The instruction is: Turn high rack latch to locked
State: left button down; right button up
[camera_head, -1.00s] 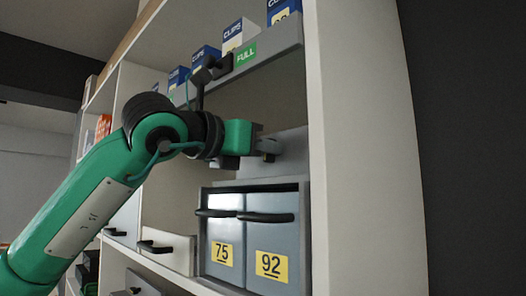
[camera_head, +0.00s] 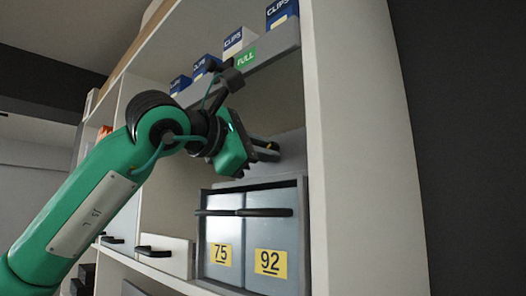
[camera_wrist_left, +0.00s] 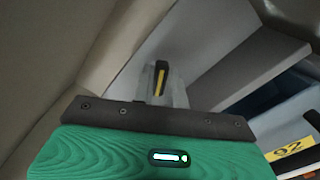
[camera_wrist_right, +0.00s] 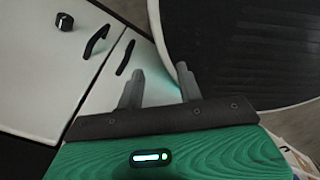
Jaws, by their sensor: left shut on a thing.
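The high rack latch shows in the left wrist view as a dark handle with a yellow stripe (camera_wrist_left: 161,79) on a grey plate. In the head view a small part of the latch (camera_head: 270,145) shows above the two grey drawers. My left gripper (camera_head: 264,150) is shut on the latch handle, its body rolled to a tilt. In the left wrist view the handle stands between the fingers, beyond the dark palm edge. I cannot read any locked mark. My right gripper (camera_wrist_right: 162,84) shows only in its own wrist view, with its fingers apart and nothing between them.
Below the latch are drawers marked 75 (camera_head: 221,255) and 92 (camera_head: 270,263) with dark handles. Above is a shelf edge with a green FULL label (camera_head: 246,57) and blue-white boxes (camera_head: 238,40). A pale upright panel (camera_head: 355,150) bounds the right. White cabinet doors (camera_wrist_right: 60,55) are near my right gripper.

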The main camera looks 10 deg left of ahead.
pick_arm(q)
jog(key=m, duration=0.5)
jog(key=shift+m, duration=0.4)
jog(key=shift+f, duration=0.1)
jog(key=shift+m, duration=0.3)
jog(key=c, duration=1.4)
grip_release()
jog(key=shift+d, duration=0.1)
